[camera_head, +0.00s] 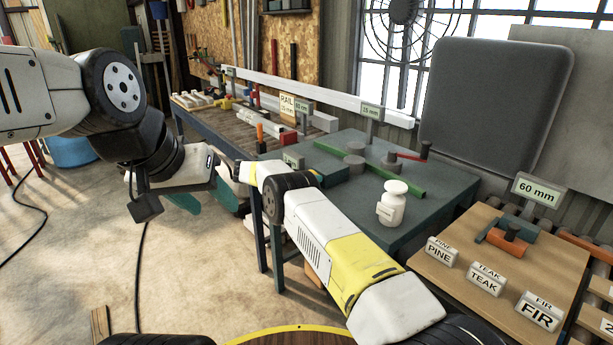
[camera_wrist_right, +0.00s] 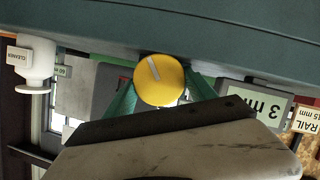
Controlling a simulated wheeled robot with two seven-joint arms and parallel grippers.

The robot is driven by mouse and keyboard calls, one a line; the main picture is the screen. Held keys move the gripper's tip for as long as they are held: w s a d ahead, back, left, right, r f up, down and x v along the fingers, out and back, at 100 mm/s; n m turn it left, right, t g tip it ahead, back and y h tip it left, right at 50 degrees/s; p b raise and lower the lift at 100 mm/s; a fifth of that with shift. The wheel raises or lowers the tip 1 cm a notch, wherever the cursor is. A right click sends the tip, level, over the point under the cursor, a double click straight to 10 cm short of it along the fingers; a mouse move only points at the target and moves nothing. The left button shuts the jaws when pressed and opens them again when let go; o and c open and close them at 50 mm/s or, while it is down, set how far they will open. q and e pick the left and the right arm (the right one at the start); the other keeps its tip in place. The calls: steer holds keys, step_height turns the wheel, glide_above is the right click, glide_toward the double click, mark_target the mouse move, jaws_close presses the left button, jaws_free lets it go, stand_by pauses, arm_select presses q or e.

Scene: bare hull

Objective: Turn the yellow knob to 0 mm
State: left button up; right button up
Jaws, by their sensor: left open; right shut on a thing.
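The yellow knob (camera_wrist_right: 159,80) shows in the right wrist view on the front of a dark teal machine table (camera_wrist_right: 230,42). Its pale pointer line is tilted slightly. My right gripper (camera_wrist_right: 162,95) is shut on the knob, with a green finger on each side. A display (camera_wrist_right: 257,104) next to it reads 3 mm, seen turned over. In the head view the knob is hidden behind my right arm, and the small display (camera_head: 293,160) is too small to read surely. My left gripper (camera_head: 205,198) is open and empty, left of the machine.
A white cleaner bottle (camera_head: 392,203) stands on the machine top, near a green fence bar (camera_head: 370,170) and a red-handled crank (camera_head: 412,154). A wooden board (camera_head: 470,268) with PINE, TEAK and FIR blocks is at right. Open floor lies at left.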

stand_by(0.3)
steer(key=o, duration=1.4)
